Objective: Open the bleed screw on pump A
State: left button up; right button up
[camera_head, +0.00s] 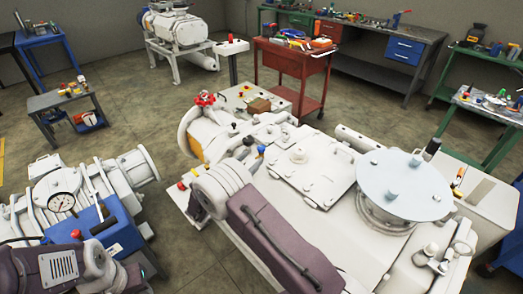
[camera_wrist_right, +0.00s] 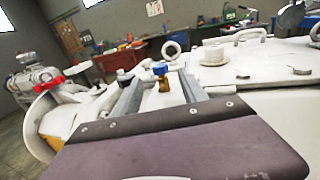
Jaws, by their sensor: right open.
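A small blue-topped screw (camera_wrist_right: 160,69) on a brass-coloured fitting sits on the white pump in the right wrist view. The blue top also shows in the head view (camera_head: 261,150), beside a black knob (camera_head: 248,140). My right gripper (camera_wrist_right: 158,88) is open, its two grey fingers either side of the fitting as seen from the wrist. I cannot tell whether the fitting lies between the fingertips or just beyond them. In the head view my right arm partly hides this gripper. No lettering I can read marks a pump as A. My left gripper does not show.
A red hand wheel (camera_head: 205,99) stands at the pump's far end. A round flange (camera_head: 398,178) and a square cover plate (camera_head: 313,170) are on its top. Another pump with a gauge (camera_head: 62,202) is at left.

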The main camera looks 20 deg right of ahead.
aim_at(259, 151)
jog(key=x, duration=0.7)
jog(key=shift+w+d, duration=0.15)
jog(key=shift+d, duration=0.05)
jog(key=shift+f, duration=0.1)
grip_shut()
